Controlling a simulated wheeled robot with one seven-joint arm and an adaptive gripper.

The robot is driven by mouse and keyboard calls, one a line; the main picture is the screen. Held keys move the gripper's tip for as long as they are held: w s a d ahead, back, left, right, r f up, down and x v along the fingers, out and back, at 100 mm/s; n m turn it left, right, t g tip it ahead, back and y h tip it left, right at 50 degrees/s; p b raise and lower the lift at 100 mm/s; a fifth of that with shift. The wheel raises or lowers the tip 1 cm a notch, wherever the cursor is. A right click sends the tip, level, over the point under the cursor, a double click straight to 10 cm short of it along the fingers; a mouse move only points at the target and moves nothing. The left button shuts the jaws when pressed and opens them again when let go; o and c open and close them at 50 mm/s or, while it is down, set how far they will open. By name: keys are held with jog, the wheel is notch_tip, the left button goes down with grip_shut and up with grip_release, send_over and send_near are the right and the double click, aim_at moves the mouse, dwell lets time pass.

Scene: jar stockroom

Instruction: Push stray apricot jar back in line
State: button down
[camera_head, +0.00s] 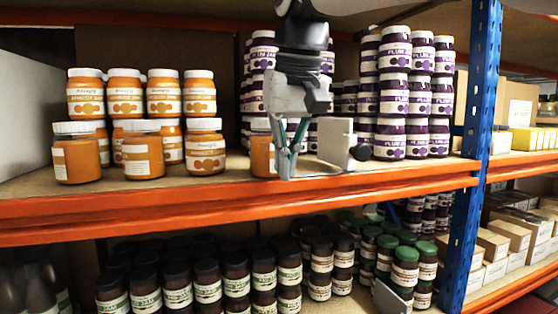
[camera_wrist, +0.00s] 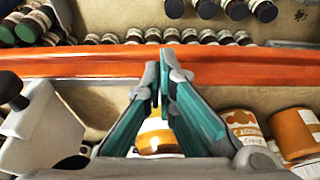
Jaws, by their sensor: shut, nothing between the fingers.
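Apricot jars with white lids and orange fill stand in a stacked block at the left of the upper shelf, with a front row on the board (camera_head: 205,150). My gripper (camera_head: 286,172) is shut and empty, pointing down and overlapping this jar's right side in the head view. In the wrist view the jar (camera_wrist: 155,138) shows partly behind my fingers (camera_wrist: 158,72). I cannot tell whether they touch it.
A white block with a black knob (camera_head: 335,145) stands just right of my gripper, also in the wrist view (camera_wrist: 40,130). Stacked plum jars (camera_head: 405,100) stand beyond it. The orange shelf edge (camera_head: 240,203) runs in front. A blue post (camera_head: 478,120) stands at the right.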

aim_at(278, 177)
jog(key=shift+w, duration=0.3)
jog(key=w, duration=0.2)
jog(key=w+a+b, duration=0.1)
jog(key=w, duration=0.1)
jog(key=shift+a+b, duration=0.1)
jog(key=shift+b, duration=0.2)
jog(key=shift+w+a, duration=0.25)
jog(key=shift+w, duration=0.5)
